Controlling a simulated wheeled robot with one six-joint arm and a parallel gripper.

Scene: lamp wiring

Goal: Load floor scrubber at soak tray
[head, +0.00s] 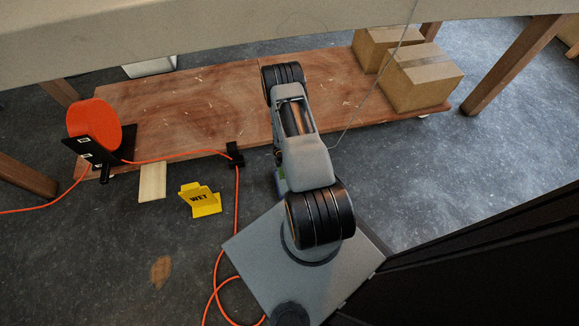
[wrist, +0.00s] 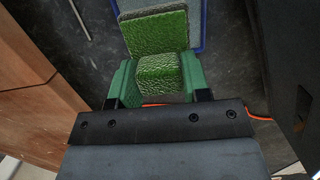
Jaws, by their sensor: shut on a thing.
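In the wrist view, my gripper (wrist: 155,78) has its green fingers closed on both sides of a rough green block (wrist: 160,68), which I take for the scrubber. A flat green pad (wrist: 156,34) lies just beyond the block; I cannot tell if the two are joined. Beyond them is a grey surface edged in blue, which looks like the soak tray (wrist: 203,22). In the head view, a small blue edge of this tray (head: 279,184) shows beside my arm, low on the floor. My arm hides the gripper and most of the tray there.
A wooden low platform (head: 190,100) lies under the table, bearing cardboard boxes (head: 420,80) at right. An orange cable reel (head: 95,118) stands at left. Its orange cable (head: 237,190) runs over the floor near my base. A yellow WET sign (head: 200,199) stands left of my arm.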

